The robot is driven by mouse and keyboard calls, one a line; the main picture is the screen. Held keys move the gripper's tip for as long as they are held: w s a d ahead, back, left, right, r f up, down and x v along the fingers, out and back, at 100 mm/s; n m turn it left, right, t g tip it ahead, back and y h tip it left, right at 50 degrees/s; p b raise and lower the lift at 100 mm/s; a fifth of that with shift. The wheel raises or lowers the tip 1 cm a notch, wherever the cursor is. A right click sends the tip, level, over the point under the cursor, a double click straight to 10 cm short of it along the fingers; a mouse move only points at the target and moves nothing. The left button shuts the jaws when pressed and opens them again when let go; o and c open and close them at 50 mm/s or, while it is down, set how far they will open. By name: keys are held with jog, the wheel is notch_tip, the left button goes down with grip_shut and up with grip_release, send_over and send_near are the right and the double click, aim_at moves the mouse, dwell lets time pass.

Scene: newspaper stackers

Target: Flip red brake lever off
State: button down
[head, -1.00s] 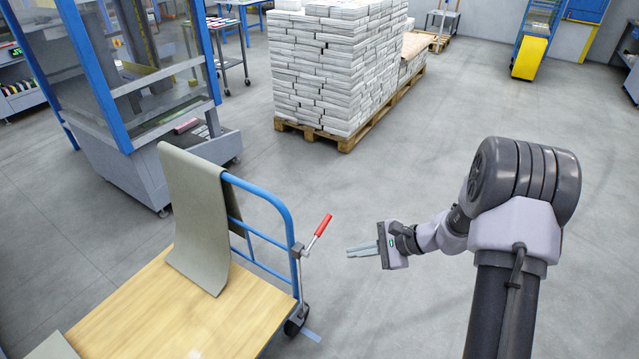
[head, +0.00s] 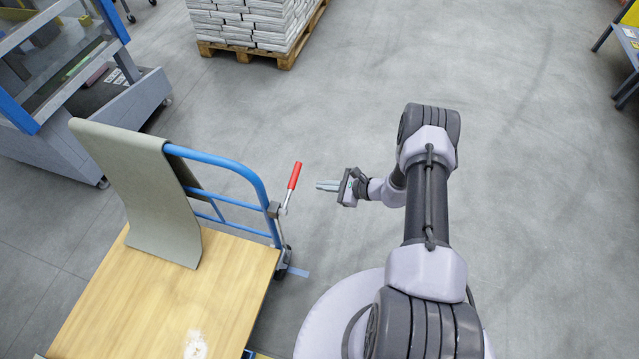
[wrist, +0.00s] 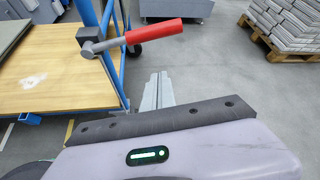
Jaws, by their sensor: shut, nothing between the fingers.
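The brake lever has a red handle (head: 295,175) and stands at the right end of the blue rail (head: 230,165) of a cart. The lever tilts up and slightly right from its grey pivot. My gripper (head: 318,186) is shut and empty, just to the right of the handle and apart from it in the head view. In the wrist view the red handle (wrist: 154,31) lies across the upper middle, beyond the shut fingers (wrist: 157,85). The grey pivot (wrist: 92,42) is at its left end.
The cart has a wooden deck (head: 150,300) with a grey-green sheet (head: 140,185) draped over its rail. A pallet (head: 290,55) with stacked paper bundles stands at the back. A glazed machine (head: 80,110) is at the left.

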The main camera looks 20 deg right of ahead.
aim_at(291, 187)
jog(key=b+x, duration=0.3)
jog(key=x, duration=0.5)
jog(key=r, duration=0.2)
jog(key=a+r, duration=0.1)
jog(key=r, duration=0.1)
jog(key=shift+s+r+p, duration=0.1)
jog(key=shift+s+p, duration=0.2)
jog(key=shift+p, duration=0.1)
jog(key=shift+r, duration=0.15)
